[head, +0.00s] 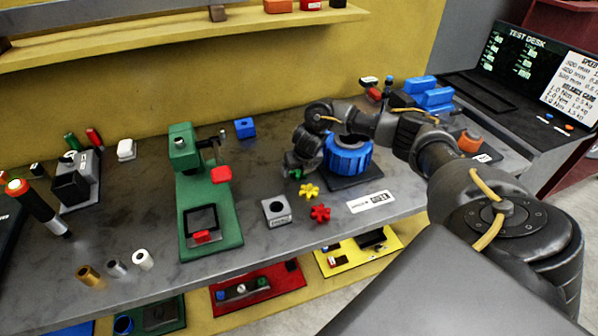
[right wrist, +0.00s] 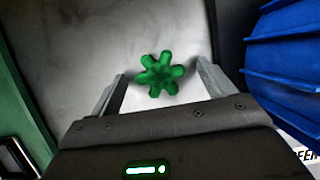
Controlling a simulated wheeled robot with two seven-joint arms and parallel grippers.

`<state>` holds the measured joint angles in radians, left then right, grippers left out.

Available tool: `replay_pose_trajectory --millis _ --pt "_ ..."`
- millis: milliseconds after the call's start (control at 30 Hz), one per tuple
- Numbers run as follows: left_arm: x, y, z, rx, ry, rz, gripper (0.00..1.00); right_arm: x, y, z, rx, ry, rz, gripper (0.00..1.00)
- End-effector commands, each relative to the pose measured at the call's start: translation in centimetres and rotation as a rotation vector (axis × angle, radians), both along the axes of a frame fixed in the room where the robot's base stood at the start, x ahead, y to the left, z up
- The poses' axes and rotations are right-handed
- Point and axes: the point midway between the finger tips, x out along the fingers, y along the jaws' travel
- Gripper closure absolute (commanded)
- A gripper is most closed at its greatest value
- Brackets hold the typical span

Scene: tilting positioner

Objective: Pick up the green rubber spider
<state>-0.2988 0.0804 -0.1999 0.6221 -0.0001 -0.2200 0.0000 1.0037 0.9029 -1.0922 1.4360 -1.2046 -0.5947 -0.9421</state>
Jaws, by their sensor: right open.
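The green rubber spider (right wrist: 160,74) is a small star-shaped piece with several stubby arms. In the right wrist view it lies on the grey bench top between the two fingers of my right gripper, with a gap on each side. In the head view only a little of the spider (head: 296,174) shows, beside my right gripper (head: 292,168), which hides part of it. My right gripper is open and points down at the spider from above. My left gripper is not seen.
A ribbed blue round part (head: 347,157) on a dark base stands just right of my gripper. A yellow spider (head: 309,191), a red spider (head: 320,213) and a grey block with a hole (head: 276,211) lie in front. A green fixture (head: 212,222) stands left.

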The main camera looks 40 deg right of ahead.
Motion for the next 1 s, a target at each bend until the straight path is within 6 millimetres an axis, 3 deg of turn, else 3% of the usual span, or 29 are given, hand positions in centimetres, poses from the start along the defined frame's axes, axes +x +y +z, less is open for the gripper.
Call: replay_pose_trajectory --millis 267,633,1000 --pt "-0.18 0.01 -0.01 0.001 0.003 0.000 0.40 0.12 -0.04 -0.33 0.000 0.000 0.001 0.18" --pt "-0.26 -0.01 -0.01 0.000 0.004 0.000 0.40 0.11 -0.05 -0.30 0.000 0.000 0.001 0.67" --pt "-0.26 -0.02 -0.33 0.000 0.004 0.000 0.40 0.22 -0.02 0.24 0.001 -0.003 0.001 0.67"
